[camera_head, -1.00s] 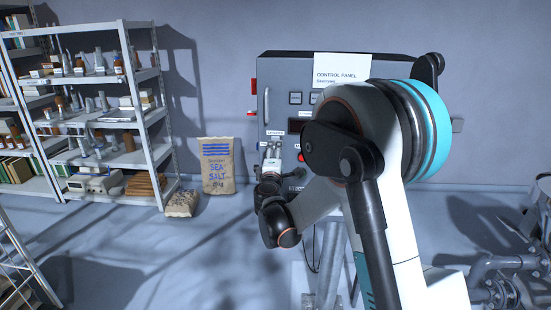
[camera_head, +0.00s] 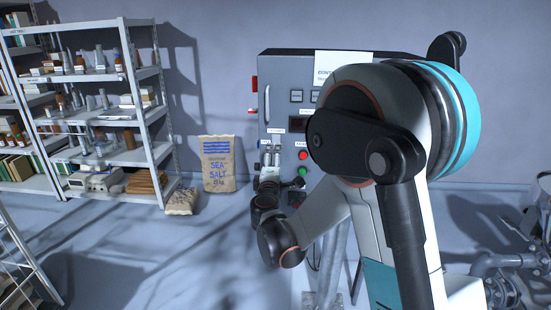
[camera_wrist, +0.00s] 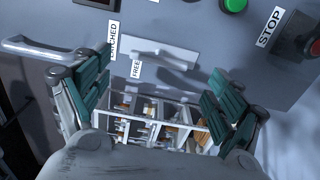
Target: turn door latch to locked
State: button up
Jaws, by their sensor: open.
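In the wrist view, the door latch (camera_wrist: 160,55) is a pale grey bar on the grey panel face.
The control panel (camera_head: 281,80) has a vertical door handle (camera_head: 267,104), which also shows in the wrist view (camera_wrist: 45,48). A red button (camera_head: 303,155) and a green button (camera_head: 302,170) are close right of the gripper. A sea salt sack (camera_head: 218,165) and shelves (camera_head: 150,75) stand left.

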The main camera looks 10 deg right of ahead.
jog(key=v, duration=0.6)
